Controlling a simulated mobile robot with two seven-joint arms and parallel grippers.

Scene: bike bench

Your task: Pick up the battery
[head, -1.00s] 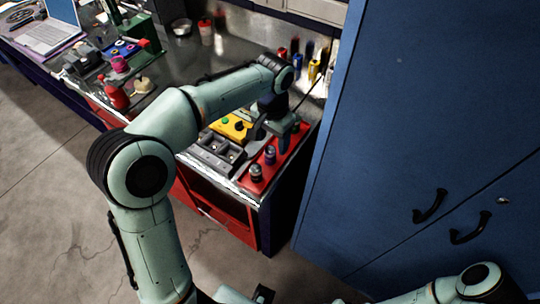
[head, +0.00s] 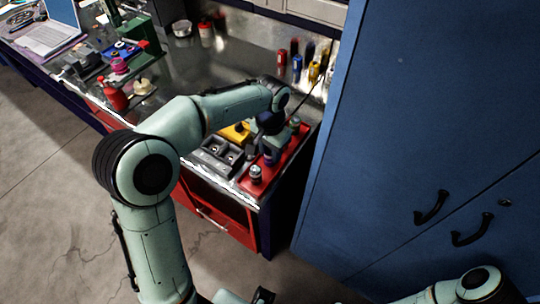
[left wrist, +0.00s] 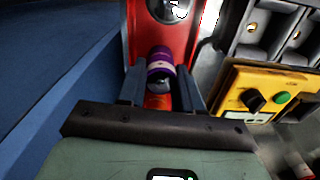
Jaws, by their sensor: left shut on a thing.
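A purple battery with a pale band (left wrist: 160,64) stands on a red tray (left wrist: 186,42) in the left wrist view. My left gripper (left wrist: 160,84) is shut on it, one finger on each side. In the head view my left gripper (head: 271,150) reaches down over the red tray (head: 248,187) and largely hides this battery, of which a purple bit (head: 271,160) shows. My right gripper is not clearly seen.
A grey slotted holder (head: 222,155) sits left of the red tray, with a yellow box (head: 236,132) behind it. A tall blue cabinet (head: 420,110) stands close on the right. A red bottle (head: 115,96) and a laptop (head: 45,37) are farther left on the bench.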

